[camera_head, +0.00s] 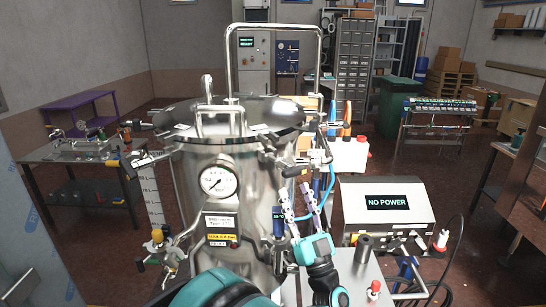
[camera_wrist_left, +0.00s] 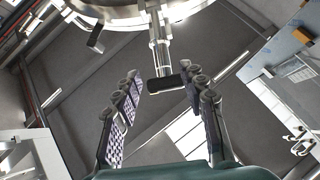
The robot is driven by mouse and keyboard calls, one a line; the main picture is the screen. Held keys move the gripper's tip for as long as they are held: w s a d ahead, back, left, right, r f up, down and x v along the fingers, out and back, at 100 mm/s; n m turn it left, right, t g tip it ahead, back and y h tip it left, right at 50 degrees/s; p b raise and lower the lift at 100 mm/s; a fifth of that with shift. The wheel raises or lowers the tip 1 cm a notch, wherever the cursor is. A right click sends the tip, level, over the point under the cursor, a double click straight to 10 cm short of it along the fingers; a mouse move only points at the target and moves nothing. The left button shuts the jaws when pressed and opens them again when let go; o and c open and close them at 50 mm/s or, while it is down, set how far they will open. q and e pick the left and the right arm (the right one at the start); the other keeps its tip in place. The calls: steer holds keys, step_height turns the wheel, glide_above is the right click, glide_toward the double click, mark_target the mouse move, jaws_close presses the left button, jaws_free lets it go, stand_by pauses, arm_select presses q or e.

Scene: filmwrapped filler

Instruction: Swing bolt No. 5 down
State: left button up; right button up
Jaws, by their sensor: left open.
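A steel pressure vessel (camera_head: 262,185) with a round lid (camera_head: 280,115) stands in the middle of the head view. Swing bolts sit around its rim, one at the left (camera_head: 140,160) and one at the right (camera_head: 318,160); I cannot read which is No. 5. My left gripper (camera_head: 298,192) is open, low at the vessel's right front, fingers pointing up. In the left wrist view, a steel bolt rod (camera_wrist_left: 160,45) with a black cross handle (camera_wrist_left: 167,83) shows between and beyond the open fingertips (camera_wrist_left: 162,85). I cannot tell whether they touch. My right gripper is not in view.
A pressure gauge (camera_head: 217,181) and a valve (camera_head: 160,245) are on the vessel's front and lower left. A control box (camera_head: 388,215) reading "NO POWER" stands at the right, with blue hoses (camera_head: 328,185) near the gripper. A steel bench (camera_head: 80,150) stands at the left.

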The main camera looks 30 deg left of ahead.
mark_target(285, 167)
arm_select(q)
steer(key=x, duration=0.8)
steer(key=shift+s+a, duration=0.1)
steer(key=shift+a, duration=0.05)
jaws_close()
